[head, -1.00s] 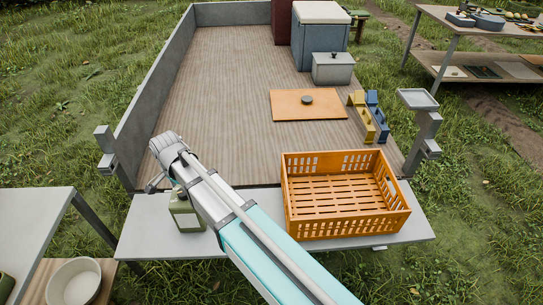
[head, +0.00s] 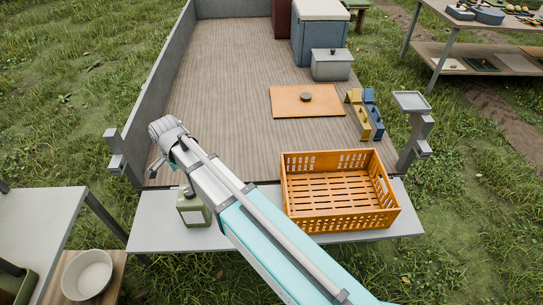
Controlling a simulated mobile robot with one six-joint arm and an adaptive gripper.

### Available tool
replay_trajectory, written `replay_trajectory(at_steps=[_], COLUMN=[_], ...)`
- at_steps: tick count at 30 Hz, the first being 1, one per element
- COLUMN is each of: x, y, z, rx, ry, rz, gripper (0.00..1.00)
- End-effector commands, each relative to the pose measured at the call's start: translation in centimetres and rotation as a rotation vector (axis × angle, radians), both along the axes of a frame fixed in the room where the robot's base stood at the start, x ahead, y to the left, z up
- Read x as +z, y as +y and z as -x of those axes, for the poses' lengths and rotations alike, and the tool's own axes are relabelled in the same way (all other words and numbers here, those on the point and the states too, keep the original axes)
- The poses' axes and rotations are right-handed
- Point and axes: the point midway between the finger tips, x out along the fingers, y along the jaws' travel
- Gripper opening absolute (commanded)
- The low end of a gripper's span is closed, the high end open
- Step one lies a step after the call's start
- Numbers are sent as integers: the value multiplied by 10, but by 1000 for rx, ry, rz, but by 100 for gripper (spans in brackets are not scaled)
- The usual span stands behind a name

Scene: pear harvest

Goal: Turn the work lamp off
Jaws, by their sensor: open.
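I cannot make out a work lamp for certain. An olive-green box with a pale front panel (head: 192,208) stands upright on the grey tailboard (head: 155,237), left of the orange crate; it may be the lamp, and no switch or glow shows. My arm reaches across from the lower right and partly covers that box. My gripper (head: 155,168) is at the arm's far end, above the left end of the tailboard and beyond the box. It is open, mostly hidden by my wrist, with no object seen in it.
The orange crate (head: 341,222) stands empty on the tailboard. Grey posts stand at its left (head: 117,150) and right (head: 413,130). A table with a white bowl (head: 87,274) below is at lower left. The wooden bed (head: 220,80) is largely clear.

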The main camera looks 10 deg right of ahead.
Motion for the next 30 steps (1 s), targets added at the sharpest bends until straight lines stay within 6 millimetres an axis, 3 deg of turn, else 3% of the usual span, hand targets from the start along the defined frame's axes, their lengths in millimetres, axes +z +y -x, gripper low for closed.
replay_trajectory(at_steps=[16,30], x=[51,43], y=[0,-69], z=[0,-7], rx=[0,107], ry=[0,0], rz=[0,0], gripper=[92,92])
